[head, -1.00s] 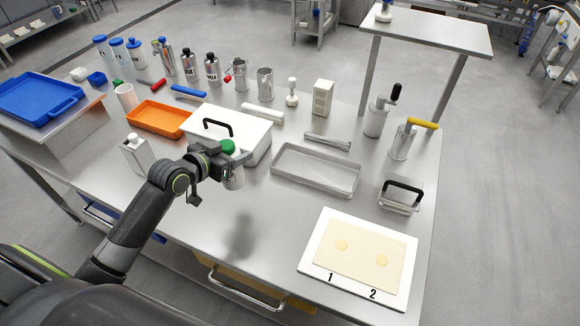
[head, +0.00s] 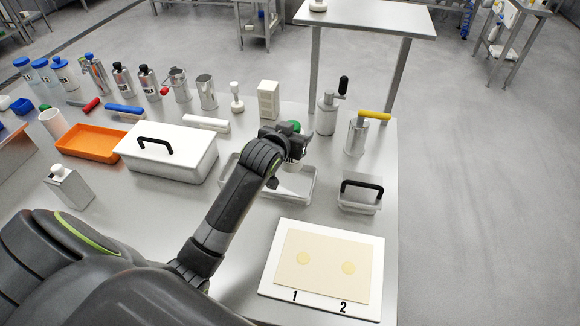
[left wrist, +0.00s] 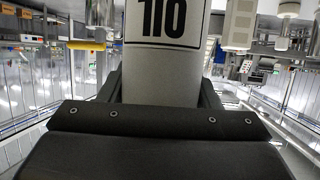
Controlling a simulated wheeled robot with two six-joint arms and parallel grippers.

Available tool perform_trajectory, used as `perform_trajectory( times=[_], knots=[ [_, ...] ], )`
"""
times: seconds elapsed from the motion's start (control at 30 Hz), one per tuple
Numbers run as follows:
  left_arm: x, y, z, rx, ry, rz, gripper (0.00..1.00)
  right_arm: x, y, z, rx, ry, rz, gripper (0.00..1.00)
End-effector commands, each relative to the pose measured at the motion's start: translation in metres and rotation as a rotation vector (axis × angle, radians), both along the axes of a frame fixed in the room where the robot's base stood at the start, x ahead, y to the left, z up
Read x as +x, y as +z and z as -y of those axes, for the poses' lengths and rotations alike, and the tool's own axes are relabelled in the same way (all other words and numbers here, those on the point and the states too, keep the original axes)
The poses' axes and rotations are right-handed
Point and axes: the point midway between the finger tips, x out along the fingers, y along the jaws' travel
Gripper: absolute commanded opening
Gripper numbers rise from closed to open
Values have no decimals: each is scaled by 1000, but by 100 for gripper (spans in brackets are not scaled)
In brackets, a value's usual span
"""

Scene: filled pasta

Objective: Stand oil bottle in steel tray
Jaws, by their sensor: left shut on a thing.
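The oil bottle, pale with a green cap (head: 294,126), is upright in my left gripper (head: 294,147), over the far right part of the steel tray (head: 303,183). The gripper is shut around the bottle and hides much of it. I cannot tell whether its base touches the tray floor. My arm covers the tray's middle. In the left wrist view the bottle's pale body (left wrist: 160,75), with dark upside-down lettering, stands between the fingers. My right gripper is not in view.
A black-handled steel box (head: 358,193) stands right of the tray, and a white board (head: 320,270) lies in front. A white lidded box (head: 170,150) is to the left. Steel canisters (head: 327,115) and a white grater-like block (head: 268,100) stand behind.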

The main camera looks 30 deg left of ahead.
Motion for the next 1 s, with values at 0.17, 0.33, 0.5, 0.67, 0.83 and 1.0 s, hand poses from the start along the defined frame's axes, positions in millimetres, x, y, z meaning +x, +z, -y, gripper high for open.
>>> perform_trajectory(
  times=[0.17, 0.33, 0.5, 0.67, 0.83, 1.0],
  knots=[
    [-1, -32, 0, -1, -1, -2, 24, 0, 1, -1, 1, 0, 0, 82],
    [0, -48, 0, 0, -2, 0, 24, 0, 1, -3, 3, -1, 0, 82],
    [0, -72, 0, 0, -2, -1, 24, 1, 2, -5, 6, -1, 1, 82],
    [0, -78, 0, 1, -4, 4, 24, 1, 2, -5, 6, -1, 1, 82],
    [0, -78, 0, 1, -4, 3, 24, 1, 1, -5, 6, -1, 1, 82],
    [-1, -82, 0, 0, -2, -1, 61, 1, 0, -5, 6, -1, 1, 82]
  ],
)
